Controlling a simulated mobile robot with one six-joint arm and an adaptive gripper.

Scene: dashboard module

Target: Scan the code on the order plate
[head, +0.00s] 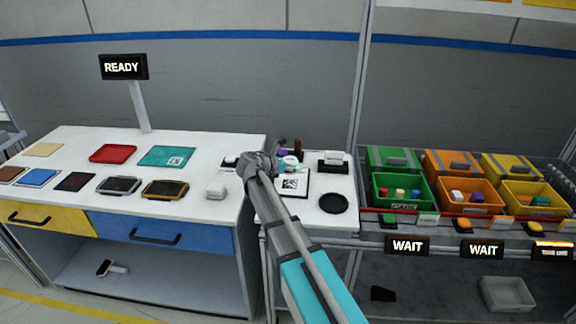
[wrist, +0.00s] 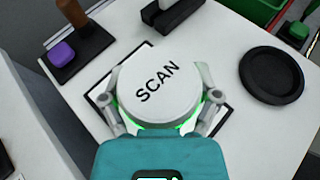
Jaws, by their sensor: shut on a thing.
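The order plate (head: 294,184) lies flat on the small white side table, a white sheet with a dark border and a black-and-white code. My gripper (wrist: 163,104) is shut on a round white scanner (wrist: 158,84) marked SCAN, with green light at its lower rim. In the head view my gripper (head: 268,164) is at the plate's upper left. In the wrist view the scanner covers most of the plate, and only parts of its dark border show; the code is hidden there. I cannot tell the height of the gap between them.
A wooden-handled stamp (wrist: 85,35) and purple block (wrist: 62,54) stand beside the plate. A black round dish (head: 333,203) and black holder (head: 333,167) are to the right. A sign (head: 123,67) reads READY. Coloured bins (head: 400,190) stand right, with WAIT displays (head: 407,246) below.

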